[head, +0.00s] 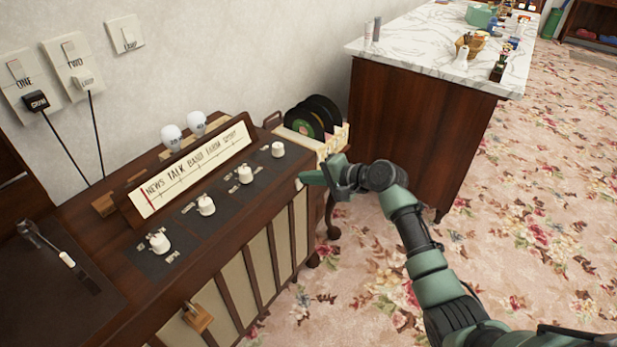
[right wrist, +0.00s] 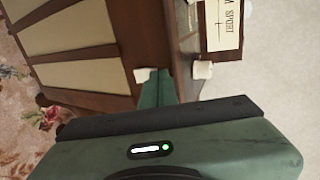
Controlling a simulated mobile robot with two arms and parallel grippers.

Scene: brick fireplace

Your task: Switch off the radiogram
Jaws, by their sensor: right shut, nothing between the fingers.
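The radiogram (head: 190,252) is a dark wood cabinet with cream front panels. Its top has a lit-looking dial strip (head: 195,165) and a row of several white knobs, such as this knob (head: 206,205). My right gripper (head: 304,179) is shut and empty at the cabinet's front right top edge. A small white piece is at its fingertips in the right wrist view (right wrist: 143,75); I cannot tell whether they touch. My left gripper is out of view.
A LAMP switch (head: 125,36) is on the wall. White shakers (head: 171,136) stand behind the dial, and a record rack (head: 318,120) stands beyond the cabinet. A marble-topped counter (head: 425,50) stands behind. Flowered carpet (head: 530,190) is open at the right.

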